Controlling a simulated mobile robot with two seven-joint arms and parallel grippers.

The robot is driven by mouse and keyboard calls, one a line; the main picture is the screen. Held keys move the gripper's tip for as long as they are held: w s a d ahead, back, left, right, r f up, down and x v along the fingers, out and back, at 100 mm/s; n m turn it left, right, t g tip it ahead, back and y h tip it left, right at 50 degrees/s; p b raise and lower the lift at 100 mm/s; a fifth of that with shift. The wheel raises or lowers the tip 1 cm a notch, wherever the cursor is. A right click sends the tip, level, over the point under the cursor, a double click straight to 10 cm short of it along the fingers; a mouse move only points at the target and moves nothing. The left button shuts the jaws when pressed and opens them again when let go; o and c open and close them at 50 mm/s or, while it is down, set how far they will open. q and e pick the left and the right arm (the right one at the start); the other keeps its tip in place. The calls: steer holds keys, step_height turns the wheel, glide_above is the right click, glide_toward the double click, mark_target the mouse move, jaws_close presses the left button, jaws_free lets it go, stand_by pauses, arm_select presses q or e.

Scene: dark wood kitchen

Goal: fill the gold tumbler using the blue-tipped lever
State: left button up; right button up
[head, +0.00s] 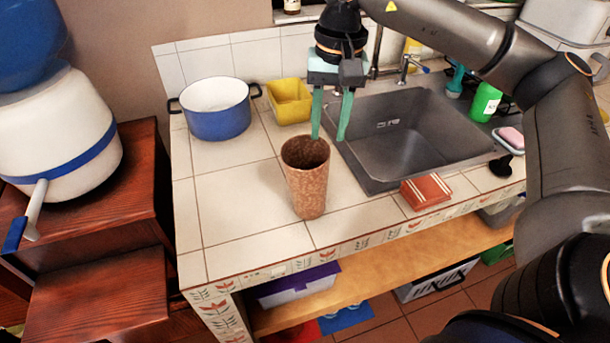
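The tumbler (307,188) is a brownish-gold, speckled cup standing upright on the tiled counter, with its open mouth facing up. My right gripper (329,139) has teal fingers spread apart with nothing between them. It points down at the tumbler's far right rim. One fingertip overlaps the rim in the picture; I cannot tell if it touches. A white lever with a blue tip (15,235) sticks out from the white water dispenser (60,135) at the left. My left gripper is out of view.
A blue pot (218,112) and a yellow container (288,103) stand behind the tumbler. A sink (400,130) is at the right, with a tap (404,68) that has a small blue handle. A reddish-brown box (425,191) lies near the front edge. The counter's left front is clear.

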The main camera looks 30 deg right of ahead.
mark_target(326, 176)
steer(key=f, duration=0.2)
steer(key=s+f, duration=0.1)
steer(key=f, duration=0.2)
steer(key=shift+s+a+f, duration=0.25)
steer(key=shift+a+f, duration=0.05)
steer(key=shift+f, duration=0.05)
steer(key=shift+a+f, duration=0.1)
steer(key=shift+f, duration=0.55)
steer(key=f, duration=0.4)
steer(key=shift+w, duration=0.4)
steer(key=shift+w+d+f, duration=0.2)
steer(key=shift+d+f, duration=0.05)
steer(key=shift+s+a, duration=0.1)
steer(key=shift+s, duration=0.1)
steer(key=shift+w+r+p, duration=0.15)
steer(key=shift+p, duration=0.15)
steer(key=c, duration=0.6)
steer(key=shift+w+r, duration=0.1)
steer(key=shift+r, duration=0.05)
